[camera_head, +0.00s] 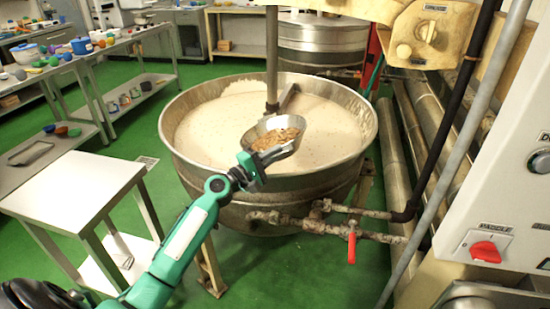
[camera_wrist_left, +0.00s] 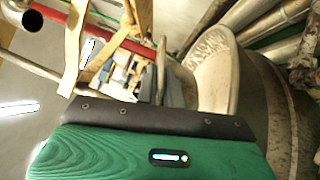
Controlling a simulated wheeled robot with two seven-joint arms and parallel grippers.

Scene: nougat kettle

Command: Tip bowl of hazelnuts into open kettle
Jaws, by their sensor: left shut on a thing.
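The open kettle (camera_head: 190,165) is a wide steel vessel with pale nougat mass (camera_head: 215,125) in it and a central stirrer shaft (camera_head: 272,60). My left gripper (camera_head: 262,165) is at the kettle's near rim, shut on the metal bowl (camera_head: 293,124). The bowl holds brown hazelnuts (camera_head: 275,139). It is over the near part of the kettle and looks tilted toward the camera in the head view. The fingertips are partly hidden. My right gripper is not in view.
A small white table (camera_head: 75,185) stands left of the kettle. A pipe with a red valve handle (camera_head: 351,247) runs along the kettle's lower right. A control panel with a red knob (camera_head: 486,251) is at right. Green floor is clear at front.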

